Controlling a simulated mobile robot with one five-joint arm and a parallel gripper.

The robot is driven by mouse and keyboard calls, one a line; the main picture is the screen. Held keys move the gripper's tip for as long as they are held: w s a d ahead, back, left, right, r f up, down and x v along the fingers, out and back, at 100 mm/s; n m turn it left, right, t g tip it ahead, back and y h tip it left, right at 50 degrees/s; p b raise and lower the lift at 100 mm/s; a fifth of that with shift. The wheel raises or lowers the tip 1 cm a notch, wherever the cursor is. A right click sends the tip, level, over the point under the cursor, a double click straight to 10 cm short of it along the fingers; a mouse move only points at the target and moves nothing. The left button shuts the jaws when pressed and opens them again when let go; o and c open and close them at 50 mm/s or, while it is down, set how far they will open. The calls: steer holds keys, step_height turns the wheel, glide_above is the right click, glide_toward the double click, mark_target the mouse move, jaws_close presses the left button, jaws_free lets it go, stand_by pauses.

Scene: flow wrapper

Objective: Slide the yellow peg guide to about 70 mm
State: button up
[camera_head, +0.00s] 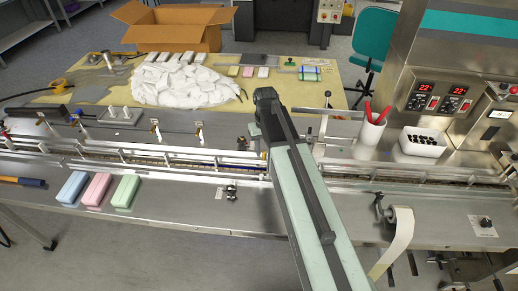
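Several small upright guide pieces with yellowish or brass-coloured parts stand along the metal machine bed. One guide piece (155,126) is left of centre and another guide piece (198,132) is closer to my arm. They are too small for me to tell which is the yellow peg guide, and no scale reading is legible. My pale green arm reaches up from the bottom right, and my gripper (256,142) is at its far end over the bed, right of these guide pieces.
Three soap-like bars, blue (72,187), pink (97,189) and green (126,191), lie on the front ledge. A white cup (369,138) with red pens and a white bin (423,143) stand right of my arm. A rail (130,152) runs along the bed.

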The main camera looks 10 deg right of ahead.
step_height(320, 180, up, 8)
steer(key=p, duration=0.8)
steer(key=shift+f, duration=0.1)
steer(key=shift+a+f, duration=0.15)
steer(key=s+a+b, duration=0.1)
steer(key=s, duration=1.2)
steer(key=shift+f+m, duration=0.3)
steer(key=shift+m, duration=0.1)
